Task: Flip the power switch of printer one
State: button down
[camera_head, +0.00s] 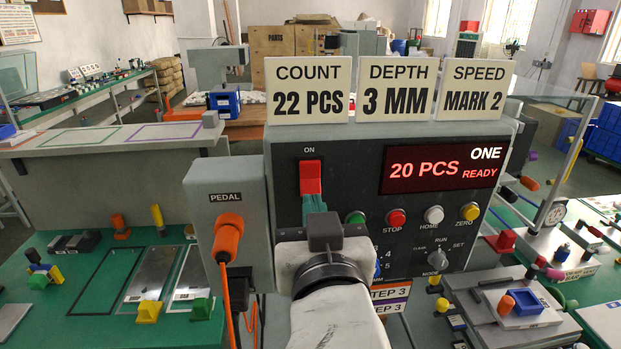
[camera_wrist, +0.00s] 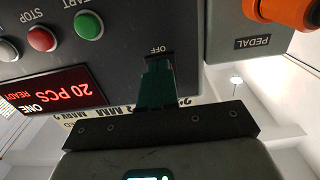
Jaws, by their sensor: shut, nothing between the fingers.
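Printer one's dark control panel (camera_head: 350,235) faces me, with its display (camera_head: 437,170) lit "20 PCS", "ONE" and "READY". Its red power switch (camera_head: 310,177) is at the panel's upper left, under the "ON" label. My gripper (camera_head: 314,203) has its green fingers shut and empty, just below the red switch and overlapping its lower end in the head view. In the wrist view, which is upside down, my gripper (camera_wrist: 157,62) points at the panel by the "OFF" label (camera_wrist: 159,49). The fingers hide the switch there, and I cannot tell whether they touch it.
Green (camera_head: 356,218), red (camera_head: 396,219), white (camera_head: 434,215) and yellow (camera_head: 470,212) buttons lie right of my gripper. A grey box with an orange pedal plug (camera_head: 228,238) juts out at the left. Count, depth and speed signs (camera_head: 398,89) stand on top.

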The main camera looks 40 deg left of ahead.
jog(key=shift+w+a, duration=0.3)
jog(key=shift+a, duration=0.05)
dwell(0.3)
jog(key=v, duration=1.4)
jog(key=shift+s+d+p, duration=0.3)
jog(key=shift+p, duration=0.05)
jog(key=w+d+f+m+g+h, duration=0.1)
jog(key=w+d+f+m+h, duration=0.3)
jog(key=d+f, duration=0.75)
jog(key=w+d+f+m+g+h, duration=0.15)
jog(key=w+d+f+h, duration=0.35)
jog(key=d+f, duration=0.65)
jog(key=s+d+f+m+g+h, duration=0.5)
jog(key=s+d+f+g, duration=0.3)
jog(key=s+d+f, duration=1)
jog(key=shift+s+d+f, duration=0.4)
jog(key=shift+s+d, duration=0.25)
jog(key=shift+d, duration=0.15)
